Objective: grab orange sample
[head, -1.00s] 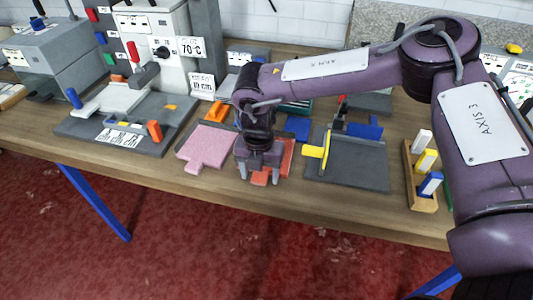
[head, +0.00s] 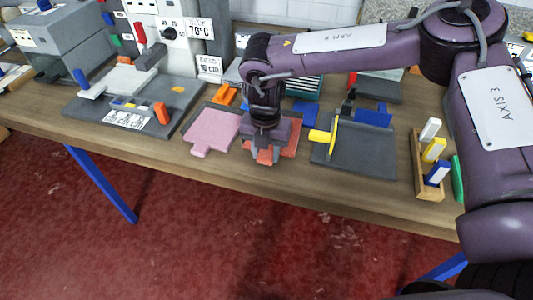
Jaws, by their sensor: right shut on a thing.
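The orange sample (head: 291,140) is a flat orange-red piece with a tab at its front, lying on the table between the pink sample and a dark grey board. My right gripper (head: 264,158) points down over its front left part, and its fingers are closed on the tab. The gripper and wrist hide much of the sample's left side. I cannot tell whether it is lifted off the table. My left gripper is not in view.
A pink sample (head: 214,131) lies close on the left. The dark grey board (head: 355,158) with a yellow handle (head: 322,136) is close on the right. A wooden rack (head: 427,178) holds several coloured blocks. A bare strip of table runs along the front edge.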

